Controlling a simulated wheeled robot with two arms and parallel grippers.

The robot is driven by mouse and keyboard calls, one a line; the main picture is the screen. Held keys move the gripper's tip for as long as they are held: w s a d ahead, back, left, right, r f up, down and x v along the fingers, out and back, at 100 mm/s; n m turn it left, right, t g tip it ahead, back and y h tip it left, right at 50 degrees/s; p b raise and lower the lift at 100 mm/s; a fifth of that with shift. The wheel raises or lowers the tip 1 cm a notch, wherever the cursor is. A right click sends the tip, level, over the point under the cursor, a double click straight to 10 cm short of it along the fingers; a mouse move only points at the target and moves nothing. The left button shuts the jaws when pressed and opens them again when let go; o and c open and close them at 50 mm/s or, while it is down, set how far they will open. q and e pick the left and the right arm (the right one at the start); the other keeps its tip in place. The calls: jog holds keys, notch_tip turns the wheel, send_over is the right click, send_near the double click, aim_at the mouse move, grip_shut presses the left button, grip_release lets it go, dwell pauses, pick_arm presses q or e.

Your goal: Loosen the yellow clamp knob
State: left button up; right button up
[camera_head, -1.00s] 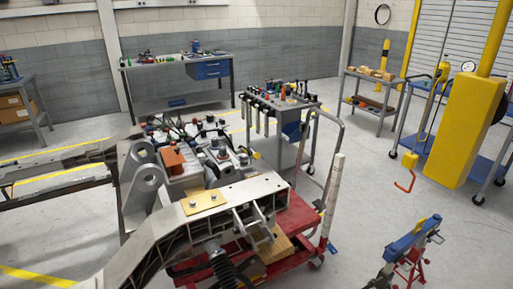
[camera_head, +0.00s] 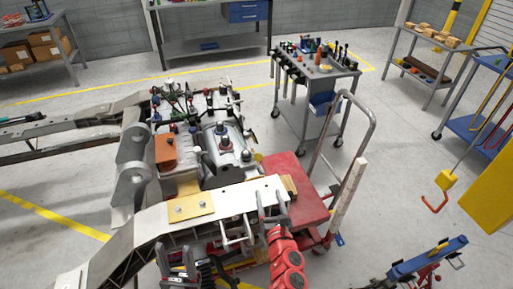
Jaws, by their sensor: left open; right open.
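The chassis fixture carries a pale metal beam (camera_head: 235,199) with a yellow plate (camera_head: 190,207) bolted on it. A small yellow part (camera_head: 258,157) shows at the right of the grey housing; I cannot tell whether it is the clamp knob. My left gripper (camera_head: 181,266), dark grey, is open at the bottom edge, in front of the beam, beside a black coil spring. My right arm, red (camera_head: 285,262), rises from the bottom edge to the beam's right end. My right gripper (camera_head: 272,212) is hard to tell from the metal brackets there. I see nothing held in either gripper.
A red cart (camera_head: 295,185) with an upright handle stands right of the beam. A tool trolley (camera_head: 320,72) is behind it. A blue-topped stand (camera_head: 425,262) is at the lower right, and a red hook (camera_head: 434,203) hangs near a yellow post. Grey floor between them is clear.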

send_near(259, 158)
jog(key=shift+w+a+f+b, duration=0.1)
jog(key=shift+w+f+b, duration=0.1)
jog(key=shift+w, duration=0.3)
jog(key=shift+w+f+b, duration=0.1)
jog(key=shift+w+b, duration=0.05)
jog(key=shift+w, duration=0.4)
jog(key=w+b, duration=0.1)
jog(key=w, duration=0.1)
jog(key=w+a+b, duration=0.1)
jog(key=w+b, duration=0.1)
jog(key=w, duration=0.1)
jog(key=w+b, duration=0.1)
jog(key=w, duration=0.1)
jog(key=shift+w+a+f, duration=0.15)
jog(key=shift+w+a, duration=0.15)
jog(key=shift+w, duration=0.05)
jog(key=shift+w+b, duration=0.4)
grip_shut()
